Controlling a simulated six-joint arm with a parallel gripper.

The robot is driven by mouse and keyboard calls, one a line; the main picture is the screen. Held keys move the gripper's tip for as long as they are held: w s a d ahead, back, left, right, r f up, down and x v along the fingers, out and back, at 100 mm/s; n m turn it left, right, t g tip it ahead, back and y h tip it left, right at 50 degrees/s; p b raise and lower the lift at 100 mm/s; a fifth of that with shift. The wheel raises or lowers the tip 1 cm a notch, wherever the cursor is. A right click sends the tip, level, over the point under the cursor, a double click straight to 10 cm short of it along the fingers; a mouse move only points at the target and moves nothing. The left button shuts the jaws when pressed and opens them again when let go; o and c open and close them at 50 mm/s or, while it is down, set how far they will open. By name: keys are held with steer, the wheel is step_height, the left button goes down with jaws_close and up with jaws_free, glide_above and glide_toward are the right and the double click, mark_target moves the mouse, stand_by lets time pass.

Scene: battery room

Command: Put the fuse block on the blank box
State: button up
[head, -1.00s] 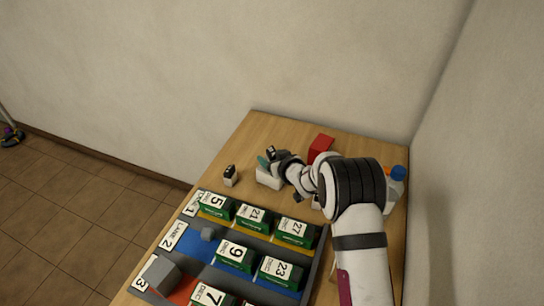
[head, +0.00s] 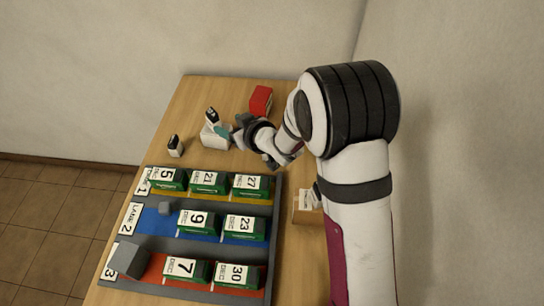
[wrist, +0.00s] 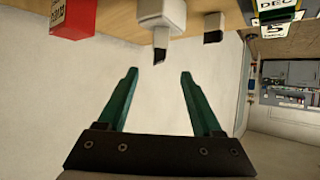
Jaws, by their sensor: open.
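A small white block with a black top, seemingly the fuse block (head: 212,115), stands upright on a plain white box, likely the blank box (head: 214,138). In the wrist view, which is upside down, the fuse block (wrist: 161,42) sticks out from the white box (wrist: 160,10). My gripper (wrist: 159,72) is open, with teal fingers spread and nothing between them; the block is just past the fingertips. In the head view my gripper (head: 225,131) is close on the box's right side; whether it touches is unclear.
A similar black-topped block (head: 175,147) stands left of the box. A red box (head: 261,100) is at the back right. A tray of lanes (head: 272,222) with green numbered boxes and grey blocks fills the front. A small carton (head: 305,216) is beside my arm.

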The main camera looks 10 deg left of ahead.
steer(key=s+d+r+m+g+h, duration=0.1)
steer(key=s+d+r+m+h, duration=0.15)
steer(key=d, duration=0.45)
steer(key=s+d+r+m+h, duration=0.2)
steer(key=s+d+m+h, duration=0.15)
steer(key=d, duration=0.35)
steer(key=s+d+r+m+g+h, duration=0.1)
steer(key=s+d+r+m+h, duration=0.15)
steer(key=d, duration=0.45)
steer(key=s+r+m+g+y, duration=0.1)
steer(key=s+m+g, duration=0.5)
steer(key=s, duration=2)
steer(key=shift+d+g+y, duration=0.35)
steer(key=shift+g, duration=0.05)
